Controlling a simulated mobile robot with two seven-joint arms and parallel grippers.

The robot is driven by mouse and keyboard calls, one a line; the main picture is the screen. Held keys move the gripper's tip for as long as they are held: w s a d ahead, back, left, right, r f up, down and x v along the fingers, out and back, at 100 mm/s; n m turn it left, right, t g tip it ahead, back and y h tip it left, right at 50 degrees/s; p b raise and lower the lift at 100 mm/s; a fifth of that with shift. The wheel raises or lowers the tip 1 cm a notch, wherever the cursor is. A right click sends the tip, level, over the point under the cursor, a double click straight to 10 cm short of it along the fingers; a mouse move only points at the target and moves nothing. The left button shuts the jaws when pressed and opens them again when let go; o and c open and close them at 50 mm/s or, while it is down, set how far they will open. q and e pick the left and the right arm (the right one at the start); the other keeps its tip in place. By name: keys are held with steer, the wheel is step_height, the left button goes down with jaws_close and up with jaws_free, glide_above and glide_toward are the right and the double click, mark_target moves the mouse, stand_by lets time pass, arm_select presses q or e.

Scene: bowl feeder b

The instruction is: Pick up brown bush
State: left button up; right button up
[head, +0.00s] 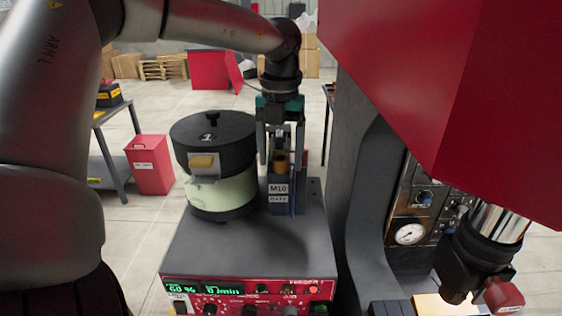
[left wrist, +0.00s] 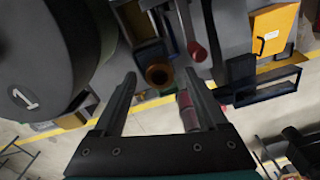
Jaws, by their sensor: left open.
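The brown bush (head: 281,163) is a short ring-shaped piece at the top of the dark block labelled M10 (head: 279,190), beside the feeder bowl. My left gripper (head: 280,153) points down over the block, open, with its fingers on either side of the bush. In the left wrist view the bush (left wrist: 158,74) shows its round dark hole between the two open fingertips (left wrist: 160,76). I cannot tell whether a finger touches it. My right gripper is not in view.
The round feeder bowl (head: 213,150) with a black lid marked 1 stands close left of the block. Below is a red control panel (head: 245,290). A large red machine housing (head: 450,90) fills the upper right. A red bin (head: 150,163) stands on the floor at left.

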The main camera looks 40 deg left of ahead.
arm_select(q)
jaws_close()
stand_by(0.4)
steer(key=shift+r, duration=0.1)
